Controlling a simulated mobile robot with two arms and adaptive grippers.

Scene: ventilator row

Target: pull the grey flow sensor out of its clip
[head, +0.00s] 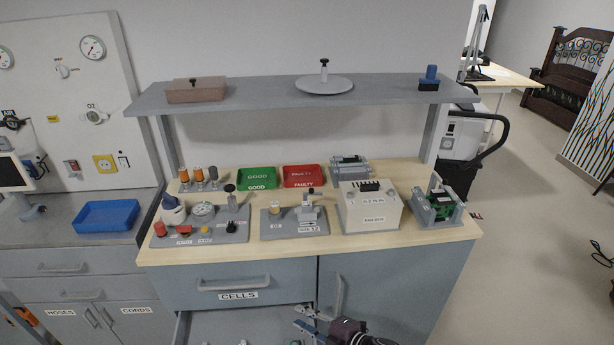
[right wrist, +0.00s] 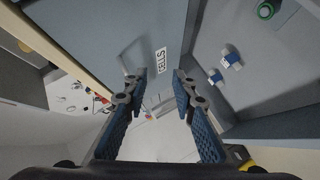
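A small upright grey piece (head: 212,174) stands at the back left of the bench beside two orange-topped pieces (head: 191,174); it looks like the grey flow sensor. It seems seated in a low grey holder, but its clip is too small to make out. My right gripper (head: 302,319) is low in front of the bench, by the open drawer, well below and to the right of that piece. In the right wrist view its two blue fingers (right wrist: 157,84) are wide apart with nothing between them. My left gripper does not show.
The CELLS drawer (head: 247,325) stands open below the bench. A green GOOD tray (head: 257,172), a red FAULTY tray (head: 303,170), a white box (head: 371,216) and fixture plates (head: 268,232) crowd the top. A shelf (head: 262,92) overhangs the back.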

